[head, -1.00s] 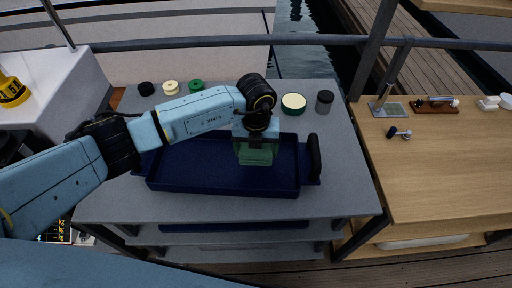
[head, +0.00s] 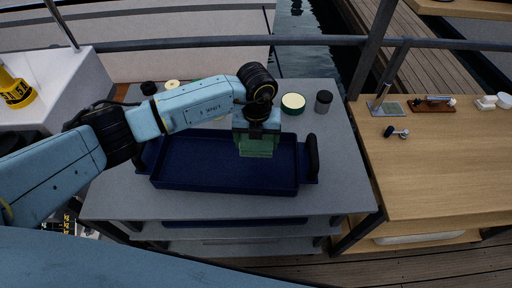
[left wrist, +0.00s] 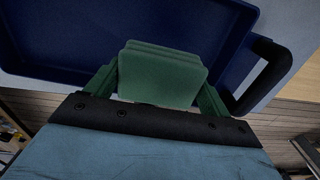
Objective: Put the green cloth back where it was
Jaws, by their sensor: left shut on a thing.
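The green cloth (head: 258,147) is a folded block held in my left gripper (head: 257,132), over the right half of the dark blue tray (head: 222,189). In the left wrist view the cloth (left wrist: 160,75) sits between the two green fingers of the left gripper (left wrist: 158,92), with the tray (left wrist: 215,15) beyond it. The fingers are shut on the cloth. I cannot tell exactly how high the cloth is above the tray floor. My right gripper is out of view.
The tray, with a black handle (head: 312,158), stands on a grey table (head: 345,185). A green-rimmed jar (head: 293,103) and a dark-lidded jar (head: 324,101) stand behind it. A wooden table (head: 445,180) with small tools is at right. The tray's visible floor is bare.

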